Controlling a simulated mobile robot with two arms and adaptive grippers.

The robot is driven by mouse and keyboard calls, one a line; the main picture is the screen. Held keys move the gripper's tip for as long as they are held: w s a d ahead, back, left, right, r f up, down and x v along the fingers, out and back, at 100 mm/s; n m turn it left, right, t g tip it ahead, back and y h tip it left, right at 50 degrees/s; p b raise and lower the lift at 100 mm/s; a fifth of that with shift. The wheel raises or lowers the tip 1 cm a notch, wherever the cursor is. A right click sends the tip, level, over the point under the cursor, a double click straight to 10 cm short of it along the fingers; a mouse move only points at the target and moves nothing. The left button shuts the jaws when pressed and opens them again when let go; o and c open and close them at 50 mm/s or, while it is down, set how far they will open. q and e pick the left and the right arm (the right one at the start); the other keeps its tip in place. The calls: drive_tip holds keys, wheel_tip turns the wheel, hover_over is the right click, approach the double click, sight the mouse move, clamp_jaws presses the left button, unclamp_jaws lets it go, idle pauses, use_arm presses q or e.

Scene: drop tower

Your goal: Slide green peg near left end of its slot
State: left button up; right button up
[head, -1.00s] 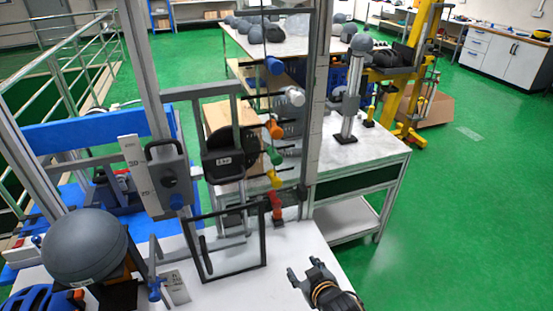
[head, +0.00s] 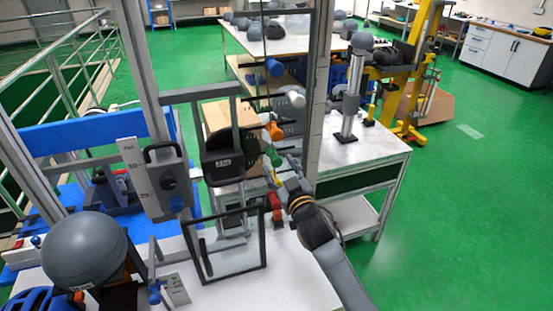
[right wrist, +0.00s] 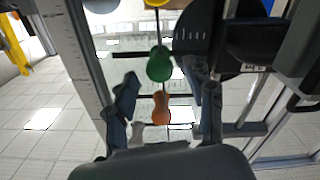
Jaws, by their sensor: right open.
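The green peg (head: 272,155) sticks out from the side of the drop tower, below the orange peg (head: 276,131). My right gripper (head: 281,172) is open beside the tower, just below and to the right of the green peg. In the right wrist view the green peg (right wrist: 159,64) shows as a bulbous knob between and just beyond the two open fingertips (right wrist: 160,80). The orange peg (right wrist: 160,107) shows lower, also between the fingers. I cannot tell where the green peg stands along its slot. My left gripper is not in view.
A white peg (head: 293,97) and blue peg (head: 273,67) are higher on the tower; a red peg (head: 275,203) is lower. The tower's post (head: 320,100) stands close to my right gripper. A clear framed panel (head: 228,243) and grey headform (head: 85,248) are at the front.

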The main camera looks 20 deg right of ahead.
sight(277, 164)
drive_tip(key=shift+w, duration=1.65)
drive_tip(key=shift+a, duration=0.15)
clamp_jaws()
